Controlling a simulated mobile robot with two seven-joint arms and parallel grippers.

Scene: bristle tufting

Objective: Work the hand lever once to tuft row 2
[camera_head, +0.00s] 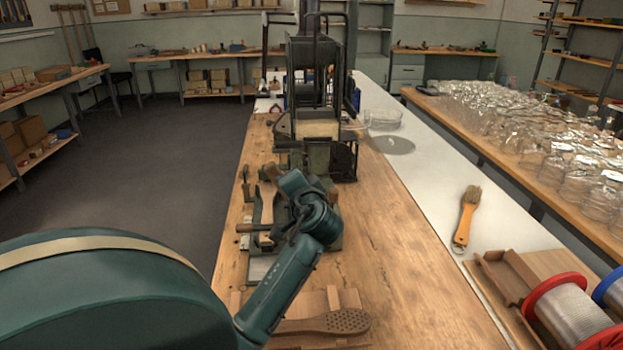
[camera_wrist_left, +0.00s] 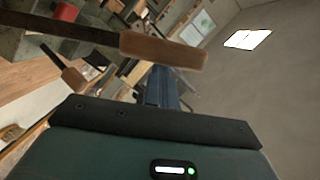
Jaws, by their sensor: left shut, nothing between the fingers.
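The tufting machine (camera_head: 316,125), dark green with a tall frame, stands on the wooden bench. A light wooden brush (camera_head: 267,205) lies at its near side. A brown wooden grip (camera_head: 252,228) sticks out to the left there. In the left wrist view a large brown wooden grip (camera_wrist_left: 165,50) on a dark rod crosses above my left gripper (camera_wrist_left: 160,88). The gripper is shut and empty, and looks apart from the grip. In the head view my left wrist hides part of the machine's near end and its own fingertips. My right gripper is out of view.
A drilled brush head (camera_head: 340,322) lies on the bench near the front. A finished brush (camera_head: 467,215) lies on the white strip at right, near red-flanged wire spools (camera_head: 570,315). Clear glassware (camera_head: 540,130) crowds the right table. The bench right of the machine is clear.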

